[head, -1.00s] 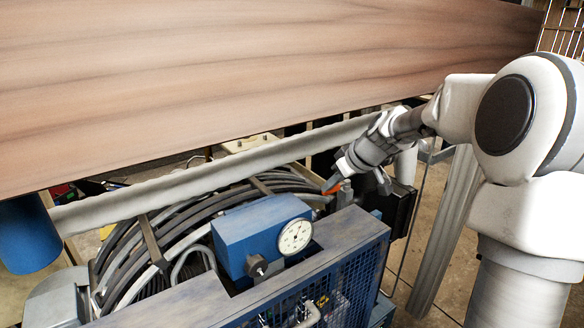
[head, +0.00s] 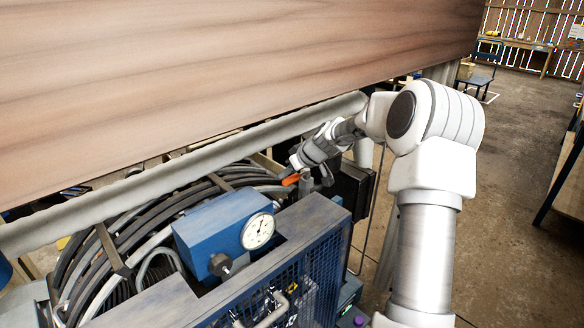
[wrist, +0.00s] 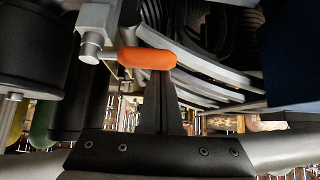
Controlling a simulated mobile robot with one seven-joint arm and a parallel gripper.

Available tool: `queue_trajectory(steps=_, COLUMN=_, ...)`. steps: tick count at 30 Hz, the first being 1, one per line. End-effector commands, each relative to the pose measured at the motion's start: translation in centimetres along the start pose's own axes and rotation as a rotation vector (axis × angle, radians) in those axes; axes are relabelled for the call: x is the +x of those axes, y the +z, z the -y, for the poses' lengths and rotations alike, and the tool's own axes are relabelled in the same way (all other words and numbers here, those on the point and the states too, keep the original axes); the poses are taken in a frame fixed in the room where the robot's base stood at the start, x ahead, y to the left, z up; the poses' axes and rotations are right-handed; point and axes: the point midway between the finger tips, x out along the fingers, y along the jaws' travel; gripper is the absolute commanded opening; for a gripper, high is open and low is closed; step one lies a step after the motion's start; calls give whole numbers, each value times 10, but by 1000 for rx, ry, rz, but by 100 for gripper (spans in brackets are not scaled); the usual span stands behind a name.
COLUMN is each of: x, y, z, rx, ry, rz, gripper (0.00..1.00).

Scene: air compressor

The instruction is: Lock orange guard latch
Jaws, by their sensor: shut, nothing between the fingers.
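The orange guard latch handle (head: 291,179) shows in the head view beside the far corner of the blue compressor frame. In the wrist view the orange handle (wrist: 147,58) lies roughly level, joined at its left end to a grey metal pivot (wrist: 97,30). My gripper (head: 299,168) is right at the handle in the head view. In the wrist view my gripper (wrist: 164,76) has its fingers together, with the tips at the right end of the handle. Whether they touch it is hard to tell.
A blue box with a round gauge (head: 257,231) stands on the compressor, beside coiled dark hoses (head: 110,235). A large wooden board (head: 230,80) and a grey pipe (head: 200,155) run above and behind. Open floor (head: 520,180) lies at the right.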

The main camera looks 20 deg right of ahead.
Motion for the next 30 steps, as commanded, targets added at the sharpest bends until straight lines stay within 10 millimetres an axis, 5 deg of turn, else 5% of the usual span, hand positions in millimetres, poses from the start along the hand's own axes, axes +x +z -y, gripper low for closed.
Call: queue_trajectory(steps=30, x=3, y=6, z=0, rx=-62, ry=-57, rz=0, gripper=0)
